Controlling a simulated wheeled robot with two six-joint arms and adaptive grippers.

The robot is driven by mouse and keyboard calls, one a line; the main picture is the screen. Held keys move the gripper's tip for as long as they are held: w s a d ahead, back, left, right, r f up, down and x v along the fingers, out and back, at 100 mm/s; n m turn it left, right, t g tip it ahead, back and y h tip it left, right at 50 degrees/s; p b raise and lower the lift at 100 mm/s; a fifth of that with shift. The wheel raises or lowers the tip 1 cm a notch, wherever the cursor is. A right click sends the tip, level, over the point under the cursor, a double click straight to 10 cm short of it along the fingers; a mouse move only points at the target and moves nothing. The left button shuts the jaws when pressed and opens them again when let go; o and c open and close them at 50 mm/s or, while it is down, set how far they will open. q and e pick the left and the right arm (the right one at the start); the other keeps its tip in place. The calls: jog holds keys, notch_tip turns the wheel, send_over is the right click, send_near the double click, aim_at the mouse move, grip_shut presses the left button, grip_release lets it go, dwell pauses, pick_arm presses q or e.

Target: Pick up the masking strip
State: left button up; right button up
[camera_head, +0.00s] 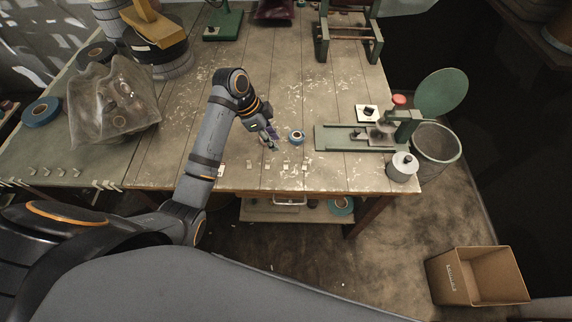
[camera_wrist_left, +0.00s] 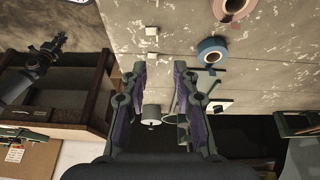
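Several small pale strips lie in a row near the front edge of the wooden table, one of them (camera_head: 249,164) below and left of my left gripper (camera_head: 271,139). I cannot tell which one is the masking strip. In the left wrist view, pale pieces show beyond the fingertips, one (camera_wrist_left: 152,31) farther off and one (camera_wrist_left: 152,56) near the finger gap. My left gripper (camera_wrist_left: 160,68) has its two fingers apart with nothing seen between them. My right gripper is not in view.
A green winding device (camera_head: 345,138) stands on the right of the table, with a grey cylinder (camera_head: 403,167) at the corner. A crumpled translucent bag (camera_head: 112,105) and a blue roll (camera_head: 41,111) are at left. A cardboard box (camera_head: 476,277) is on the floor.

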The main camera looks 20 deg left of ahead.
pick_arm(q)
send_over(287, 161)
jog(key=a, duration=0.2)
notch_tip(287, 161, down, 5)
jog(key=shift+s+a+r, duration=0.1)
jog(key=shift+a, duration=0.05)
jog(key=shift+s+p+x, duration=0.15)
jog(key=shift+p+x, duration=0.2)
jog(key=shift+x, duration=1)
jog(key=shift+s+p+x, duration=0.15)
jog(key=shift+p+x, duration=0.2)
jog(key=shift+x, duration=1)
jog(key=shift+a, duration=0.2)
grip_shut()
